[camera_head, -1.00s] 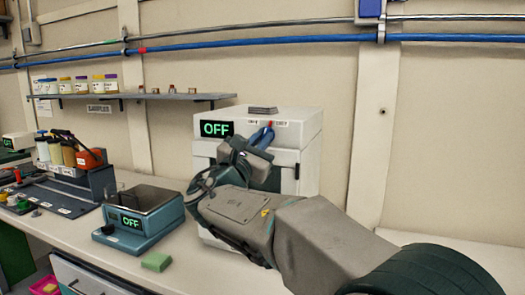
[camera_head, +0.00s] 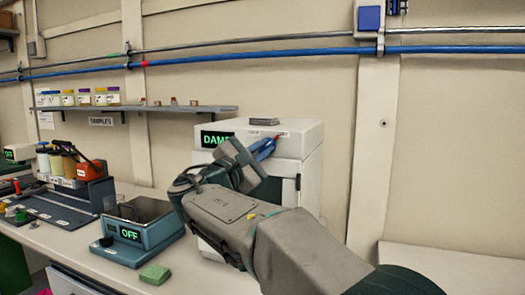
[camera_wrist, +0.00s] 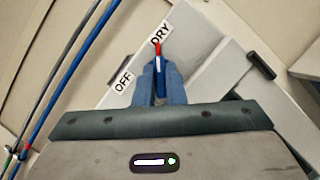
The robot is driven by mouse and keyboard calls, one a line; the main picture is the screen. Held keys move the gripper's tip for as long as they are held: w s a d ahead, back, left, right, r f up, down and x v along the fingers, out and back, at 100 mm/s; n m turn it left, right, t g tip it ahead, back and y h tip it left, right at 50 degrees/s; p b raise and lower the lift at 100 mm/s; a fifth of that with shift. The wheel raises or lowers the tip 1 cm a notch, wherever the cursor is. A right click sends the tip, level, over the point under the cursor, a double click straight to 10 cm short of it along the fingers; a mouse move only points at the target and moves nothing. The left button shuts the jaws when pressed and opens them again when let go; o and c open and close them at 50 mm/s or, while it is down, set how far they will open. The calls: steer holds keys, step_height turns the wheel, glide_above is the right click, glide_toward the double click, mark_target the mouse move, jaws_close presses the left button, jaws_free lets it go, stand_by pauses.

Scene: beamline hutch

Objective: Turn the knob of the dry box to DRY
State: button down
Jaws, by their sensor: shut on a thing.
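The dry box (camera_head: 308,168) is a white cabinet at the middle of the bench in the head view. Its green display (camera_head: 212,139) reads "DAM", with the rest hidden behind my arm. My gripper (camera_head: 264,147) is at the top of its front, its blue fingers shut on the knob. In the wrist view the fingers of my gripper (camera_wrist: 160,78) close around the knob (camera_wrist: 158,52), of which mainly a red pointer shows. The pointer is directed at the DRY label (camera_wrist: 161,34). The OFF label (camera_wrist: 122,82) is to the lower left.
A blue scale (camera_head: 140,235) reading OFF stands left of the dry box, with a green sponge (camera_head: 155,274) in front. A rack of bottles (camera_head: 95,190) is farther left. A shelf with jars (camera_head: 180,108) and a blue pipe (camera_head: 250,54) run along the wall.

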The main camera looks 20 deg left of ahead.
steer(key=c, duration=1.5)
jaws_free()
steer(key=v, duration=1.4)
steer(key=shift+w+d, duration=0.1)
steer(key=shift+w, duration=0.05)
